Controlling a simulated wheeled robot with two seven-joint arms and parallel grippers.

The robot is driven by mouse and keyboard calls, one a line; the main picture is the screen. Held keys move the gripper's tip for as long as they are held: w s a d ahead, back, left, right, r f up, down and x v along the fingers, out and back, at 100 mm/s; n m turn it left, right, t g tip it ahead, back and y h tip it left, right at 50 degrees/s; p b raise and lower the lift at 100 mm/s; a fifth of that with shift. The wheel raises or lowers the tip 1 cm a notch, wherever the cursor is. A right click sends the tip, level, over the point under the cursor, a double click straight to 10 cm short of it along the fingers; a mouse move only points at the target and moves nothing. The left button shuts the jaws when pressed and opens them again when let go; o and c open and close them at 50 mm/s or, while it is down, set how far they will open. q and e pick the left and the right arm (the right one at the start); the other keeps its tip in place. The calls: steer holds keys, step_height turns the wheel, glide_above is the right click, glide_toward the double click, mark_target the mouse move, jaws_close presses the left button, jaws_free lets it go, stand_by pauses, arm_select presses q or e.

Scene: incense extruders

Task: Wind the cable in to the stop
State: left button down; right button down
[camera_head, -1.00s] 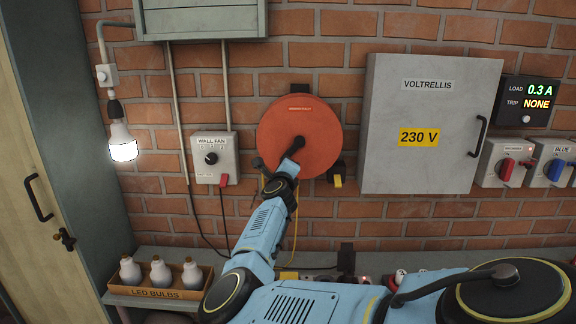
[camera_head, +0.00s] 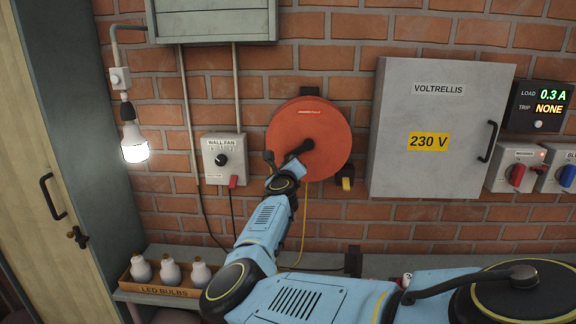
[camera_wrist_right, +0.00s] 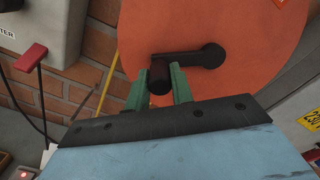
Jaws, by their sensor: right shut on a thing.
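The orange-red cable reel (camera_head: 325,140) hangs on the brick wall and fills the top of the right wrist view (camera_wrist_right: 240,25). Its black crank (camera_head: 300,149) lies across the face. In the right wrist view the crank's knob (camera_wrist_right: 160,75) sits between the two green fingers of my right gripper (camera_wrist_right: 159,88), which is shut on it. In the head view my right gripper (camera_head: 291,165) is at the reel's lower left, its fingers partly hidden. A thin yellow cable (camera_head: 303,225) hangs below the reel. A stop on the cable is not clearly visible. My left gripper is not in view.
The wall fan switch (camera_head: 222,160) is left of the reel, with a red-tipped lever. A black-and-yellow fitting (camera_head: 346,182) is at the lower right. A grey 230 V cabinet (camera_head: 440,100) stands farther right. A box of LED bulbs (camera_head: 165,290) is on the low shelf.

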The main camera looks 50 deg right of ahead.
steer(key=c, duration=1.2)
jaws_free()
steer(key=v, duration=0.7)
steer(key=shift+s+a, duration=0.2)
